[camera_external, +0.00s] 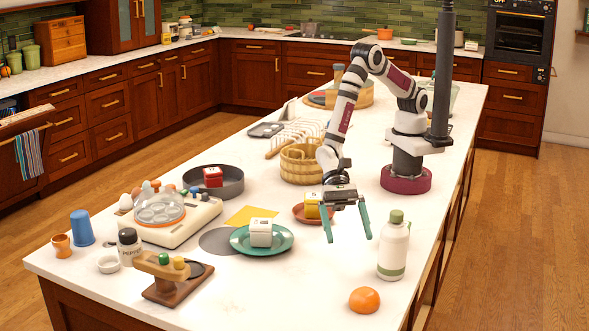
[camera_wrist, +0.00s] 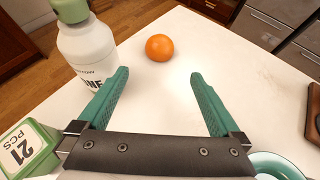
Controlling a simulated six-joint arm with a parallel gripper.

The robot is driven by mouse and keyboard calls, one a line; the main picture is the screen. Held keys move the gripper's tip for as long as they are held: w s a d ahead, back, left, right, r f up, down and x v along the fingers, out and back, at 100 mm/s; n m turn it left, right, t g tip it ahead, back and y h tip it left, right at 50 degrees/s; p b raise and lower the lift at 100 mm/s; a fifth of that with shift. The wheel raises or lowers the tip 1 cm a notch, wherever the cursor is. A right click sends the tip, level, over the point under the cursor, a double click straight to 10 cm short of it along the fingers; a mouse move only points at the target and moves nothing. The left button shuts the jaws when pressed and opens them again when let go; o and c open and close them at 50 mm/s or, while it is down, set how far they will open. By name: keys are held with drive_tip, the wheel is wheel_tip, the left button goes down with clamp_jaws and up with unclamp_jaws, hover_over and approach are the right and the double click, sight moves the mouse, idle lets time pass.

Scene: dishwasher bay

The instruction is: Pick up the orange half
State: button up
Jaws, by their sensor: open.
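The orange half (camera_external: 364,300) sits on the white counter near its front right edge, rounded side up. It also shows in the wrist view (camera_wrist: 159,47), ahead of the fingers and near the counter's edge. My gripper (camera_external: 346,236) has two teal fingers spread wide, with nothing between them. It hangs above the counter, behind and to the left of the orange half in the external view. In the wrist view my gripper (camera_wrist: 158,100) opens toward the orange half, which is well beyond the fingertips.
A white bottle with a green cap (camera_external: 393,248) stands right of my gripper, close behind the orange half; in the wrist view it (camera_wrist: 88,50) is beside the left finger. A teal plate (camera_external: 284,246) holds a white box (camera_external: 261,232). Counter left of the orange half is clear.

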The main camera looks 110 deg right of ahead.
approach(363, 292)
drive_tip(key=f, duration=0.1)
drive_tip(key=a+f, duration=0.2)
drive_tip(key=f, duration=0.1)
drive_tip(key=x, duration=0.5)
drive_tip(key=shift+s+a, duration=0.1)
drive_tip(key=shift+a, duration=0.25)
drive_tip(key=c, duration=1.2)
drive_tip(key=shift+r, duration=0.1)
